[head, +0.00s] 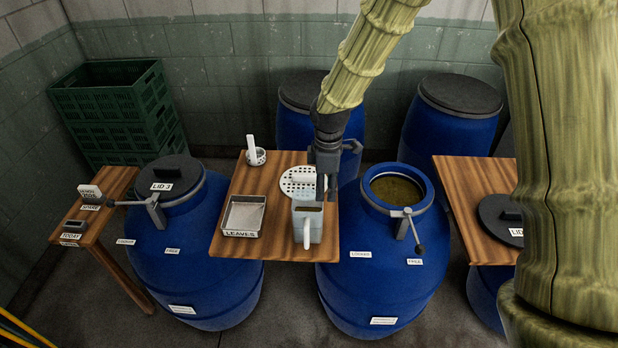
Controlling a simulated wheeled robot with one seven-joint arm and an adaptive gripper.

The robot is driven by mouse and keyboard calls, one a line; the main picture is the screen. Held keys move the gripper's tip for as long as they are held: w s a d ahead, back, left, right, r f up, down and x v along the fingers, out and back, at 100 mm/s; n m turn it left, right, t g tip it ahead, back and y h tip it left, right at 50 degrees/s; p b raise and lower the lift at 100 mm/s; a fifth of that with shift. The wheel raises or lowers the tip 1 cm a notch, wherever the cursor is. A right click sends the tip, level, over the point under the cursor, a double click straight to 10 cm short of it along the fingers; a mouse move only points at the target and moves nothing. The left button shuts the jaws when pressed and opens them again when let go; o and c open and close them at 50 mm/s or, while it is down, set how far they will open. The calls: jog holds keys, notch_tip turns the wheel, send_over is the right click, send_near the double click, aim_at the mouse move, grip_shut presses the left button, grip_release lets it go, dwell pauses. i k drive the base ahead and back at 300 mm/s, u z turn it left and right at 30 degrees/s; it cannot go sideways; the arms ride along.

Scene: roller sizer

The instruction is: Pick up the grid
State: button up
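The grid appears to be a round white disc with holes (296,178), lying on the middle wooden table (275,250). My gripper (326,194) points down over the disc's right side and hides part of it. Its dark fingers are seen nearly edge-on, so I cannot tell whether they are open or whether they touch anything. A pale jug (308,222) with a handle at its front stands just in front of the disc and close to the fingertips.
A tray labelled LEAVES (244,216) and a small perforated cup (256,157) with an upright white handle share the table. An open blue barrel (375,270) stands right, and a barrel with LID 3 (205,260) stands left. Another table (475,200) holds a dark lid (500,212).

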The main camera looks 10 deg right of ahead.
aim_at(299, 176)
jog(key=u, duration=0.05)
jog(key=i, duration=0.9)
